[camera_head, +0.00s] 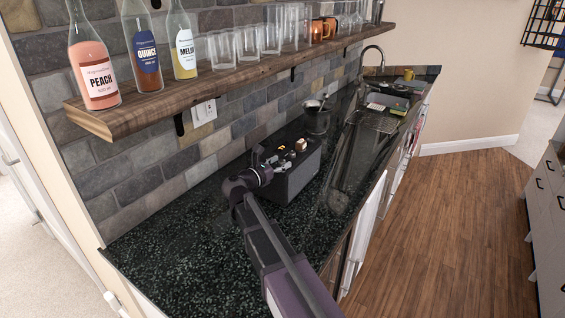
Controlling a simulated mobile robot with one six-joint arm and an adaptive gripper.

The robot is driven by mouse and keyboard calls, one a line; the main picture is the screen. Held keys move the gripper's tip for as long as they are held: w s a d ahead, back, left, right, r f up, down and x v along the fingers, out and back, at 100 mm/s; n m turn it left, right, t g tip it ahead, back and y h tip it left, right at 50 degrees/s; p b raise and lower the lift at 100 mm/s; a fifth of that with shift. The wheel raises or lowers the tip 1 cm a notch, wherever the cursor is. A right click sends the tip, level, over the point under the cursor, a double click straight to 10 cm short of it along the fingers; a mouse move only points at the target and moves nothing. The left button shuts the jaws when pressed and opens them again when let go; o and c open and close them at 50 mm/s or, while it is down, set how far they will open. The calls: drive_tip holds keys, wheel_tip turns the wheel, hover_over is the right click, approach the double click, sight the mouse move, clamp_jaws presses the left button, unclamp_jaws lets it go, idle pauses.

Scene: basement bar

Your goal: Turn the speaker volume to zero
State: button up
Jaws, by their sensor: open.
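A dark grey box that looks like the speaker (297,180) stands on the black speckled counter, near the middle of the view. A small tan and white piece, perhaps a knob (300,145), shows on its top; its setting is too small to read. My arm reaches in from the bottom of the view. My gripper (279,160) is open at the near left part of the speaker's top, close to the tan piece. I cannot tell whether it touches anything. My gripper and wrist hide part of the top.
A wooden shelf (245,73) with bottles, glasses and orange mugs (318,30) overhangs the counter (190,250) along the stone wall. A dark pot (316,120) stands behind the speaker. A sink with a tap (373,52) lies farther back. The near counter is clear.

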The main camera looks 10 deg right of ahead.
drive_tip(key=shift+w+d, duration=0.25)
drive_tip(key=shift+d, duration=0.1)
clamp_jaws()
drive_tip(key=shift+s+n+t+y, duration=0.1)
drive_tip(key=shift+n+t+y, duration=0.4)
drive_tip(key=shift+t, duration=0.1)
drive_tip(key=n+t+y, duration=0.3)
drive_tip(key=shift+s+d, duration=0.1)
drive_tip(key=shift+n+t+y, duration=0.8)
drive_tip(key=shift+n+y, duration=0.5)
drive_tip(key=shift+y, duration=0.6)
drive_tip(key=shift+n+t+y, duration=0.8)
drive_tip(key=shift+n+y, duration=0.5)
drive_tip(key=shift+y, duration=0.6)
drive_tip(key=shift+w+y, duration=0.2)
drive_tip(key=shift+y, duration=0.1)
